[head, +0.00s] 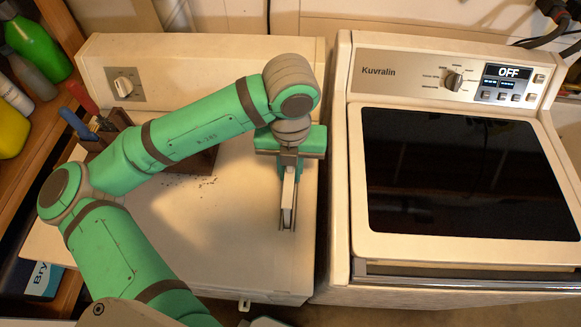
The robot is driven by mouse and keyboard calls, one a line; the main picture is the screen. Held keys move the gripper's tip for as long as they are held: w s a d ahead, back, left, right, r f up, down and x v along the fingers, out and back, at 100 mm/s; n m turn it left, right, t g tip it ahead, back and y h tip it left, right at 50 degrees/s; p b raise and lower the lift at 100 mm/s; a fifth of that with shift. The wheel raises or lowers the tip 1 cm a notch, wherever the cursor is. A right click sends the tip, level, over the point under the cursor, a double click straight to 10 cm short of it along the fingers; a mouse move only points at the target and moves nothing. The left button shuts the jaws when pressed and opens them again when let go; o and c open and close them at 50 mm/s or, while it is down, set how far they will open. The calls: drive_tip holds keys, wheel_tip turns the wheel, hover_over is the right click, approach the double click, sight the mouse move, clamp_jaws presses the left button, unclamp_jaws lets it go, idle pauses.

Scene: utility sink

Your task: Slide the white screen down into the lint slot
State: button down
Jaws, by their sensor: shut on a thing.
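My gripper (287,222) points down over the right part of the left machine's cream top (240,260). It is shut on a narrow white piece that I take to be the white screen (288,190), seen between the grey fingers. Most of the screen is hidden by the fingers and wrist. I cannot make out the lint slot; I cannot tell whether the screen's lower end touches anything.
A brown holder (203,161) with red- and blue-handled tools stands on the left machine, partly behind my arm. Dark specks lie beside it. The Kuvralin machine (460,175), its display reading OFF, stands close on the right. Bottles (38,45) fill a shelf at far left.

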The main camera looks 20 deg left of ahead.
drive_tip(key=shift+f, duration=0.45)
drive_tip(key=shift+s+f, duration=0.1)
drive_tip(key=shift+f, duration=0.4)
drive_tip(key=shift+d+f, duration=0.1)
drive_tip(key=shift+f, duration=1.25)
drive_tip(key=shift+f, duration=0.5)
drive_tip(key=shift+f, duration=0.65)
drive_tip(key=c, duration=1.6)
unclamp_jaws()
